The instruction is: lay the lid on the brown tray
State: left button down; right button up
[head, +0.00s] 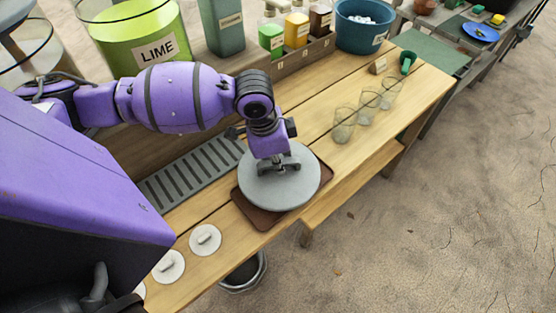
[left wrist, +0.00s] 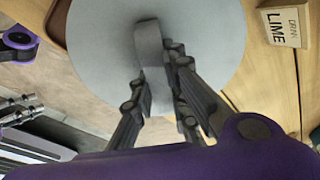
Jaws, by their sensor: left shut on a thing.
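The lid (head: 282,194) is a flat grey disc with an upright strap handle. It is over the brown tray (head: 262,218), which shows as a dark rim around the lid, mostly at the lower left and right. My left gripper (head: 277,166) is above the lid and shut on its handle. In the left wrist view, the fingers (left wrist: 160,92) are on either side of the handle (left wrist: 150,55), and the lid (left wrist: 98,50) fills the upper middle. I cannot tell whether the lid touches the tray or hovers just above it. My right gripper is not in view.
A slotted grey rack (head: 190,172) lies left of the tray. Small white lids (head: 205,240) are at the front left. Clear glasses (head: 343,125) stand to the right. A lime bucket (head: 140,40), jars and a blue tub (head: 363,28) line the back. Wood right of the tray is clear.

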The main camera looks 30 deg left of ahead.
pick_arm(q)
jog(key=shift+f, duration=0.4)
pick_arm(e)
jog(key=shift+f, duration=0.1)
pick_arm(q)
jog(key=c, duration=1.2)
grip_release()
jog(key=shift+o, duration=0.2)
jog(key=shift+r+p, duration=1.25)
jog(key=shift+r, duration=0.45)
jog(key=shift+r+p, duration=1.65)
jog(key=shift+r, duration=0.7)
jog(key=shift+f, duration=0.1)
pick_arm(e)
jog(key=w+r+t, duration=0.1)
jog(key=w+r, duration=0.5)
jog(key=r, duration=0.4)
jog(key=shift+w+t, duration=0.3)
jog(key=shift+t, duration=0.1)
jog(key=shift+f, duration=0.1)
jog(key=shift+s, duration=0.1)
